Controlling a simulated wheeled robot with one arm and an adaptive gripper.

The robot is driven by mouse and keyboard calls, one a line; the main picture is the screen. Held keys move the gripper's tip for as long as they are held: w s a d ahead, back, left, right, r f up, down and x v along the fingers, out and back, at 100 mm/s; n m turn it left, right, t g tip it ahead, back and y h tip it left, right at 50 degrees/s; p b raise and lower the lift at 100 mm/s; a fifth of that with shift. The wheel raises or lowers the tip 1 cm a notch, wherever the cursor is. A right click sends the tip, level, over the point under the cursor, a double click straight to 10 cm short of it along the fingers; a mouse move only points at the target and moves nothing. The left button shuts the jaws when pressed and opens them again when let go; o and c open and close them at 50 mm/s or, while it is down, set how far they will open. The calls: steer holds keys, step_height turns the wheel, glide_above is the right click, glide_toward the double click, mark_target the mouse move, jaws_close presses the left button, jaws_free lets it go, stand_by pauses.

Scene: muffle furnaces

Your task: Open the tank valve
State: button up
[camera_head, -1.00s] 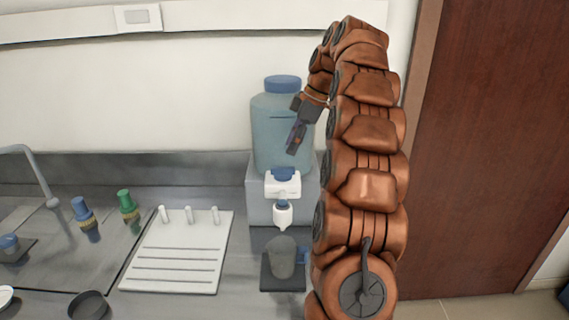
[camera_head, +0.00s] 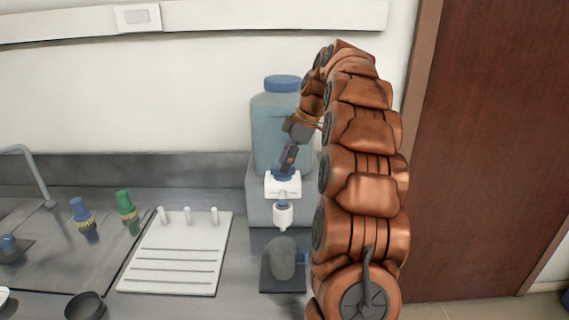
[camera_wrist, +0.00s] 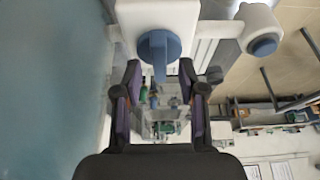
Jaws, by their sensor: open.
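The tank (camera_head: 276,118) is a blue translucent bottle with a blue lid, standing on a grey block at the back of the counter. Its valve (camera_head: 283,186) is a white block with a blue handle on top and a white spout below. In the wrist view the blue valve handle (camera_wrist: 159,49) is a round knob with a narrow lever. My gripper (camera_head: 285,172) is just above the valve handle in the head view and partly hides it. In the wrist view my gripper (camera_wrist: 159,80) is open, its fingers on either side of the lever's end. I cannot tell whether they touch.
A grey cup (camera_head: 283,258) stands on a dark square base (camera_head: 283,284) below the spout. A white drying board (camera_head: 176,256) with pegs lies to the left. Blue and green brushes (camera_head: 126,206) stand by the sink. A dark bowl (camera_head: 87,306) is at the front.

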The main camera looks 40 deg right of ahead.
steer(key=shift+w+a+f, duration=0.15)
steer(key=shift+f, duration=0.45)
jaws_close()
